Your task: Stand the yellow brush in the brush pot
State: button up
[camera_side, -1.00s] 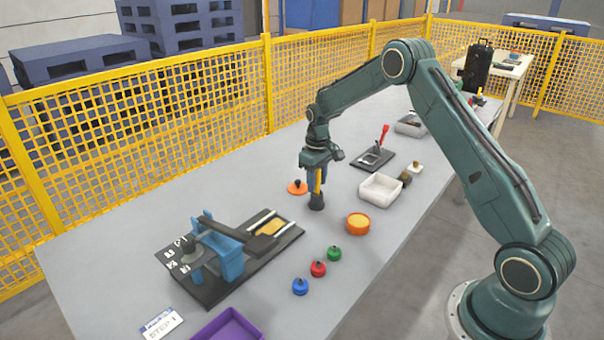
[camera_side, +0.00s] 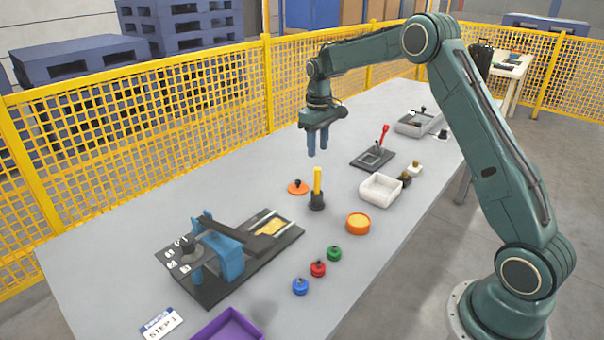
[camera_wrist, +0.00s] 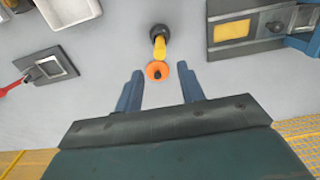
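The yellow brush (camera_side: 317,181) stands upright in the dark brush pot (camera_side: 317,202) on the grey table in the side view. In the wrist view the brush (camera_wrist: 160,47) and the pot (camera_wrist: 159,32) are seen from above, beyond the fingertips. My gripper (camera_side: 317,153) is raised above and behind the brush, clear of it. Its two blue fingers are apart with nothing between them, as the wrist view (camera_wrist: 160,78) also shows.
An orange lid (camera_side: 298,187) with a black knob lies left of the pot. An orange bowl (camera_side: 358,223) and a white tray (camera_side: 381,189) are to the right. A black fixture (camera_side: 235,260) stands front left, with blue, red and green knobbed pieces (camera_side: 318,269) nearby.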

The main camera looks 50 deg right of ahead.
dwell(0.6)
jog(key=s+a+r+t, duration=0.3)
jog(key=s+a+r, duration=0.8)
jog(key=s+r, duration=0.4)
jog(key=s+a+f+t, duration=0.1)
jog(key=s+a, duration=0.2)
jog(key=s, duration=0.7)
jog(key=s+a+f+t, duration=0.1)
jog(key=s+a, duration=0.2)
jog(key=s, duration=0.6)
jog(key=shift+s+t, duration=0.3)
jog(key=shift+s, duration=0.1)
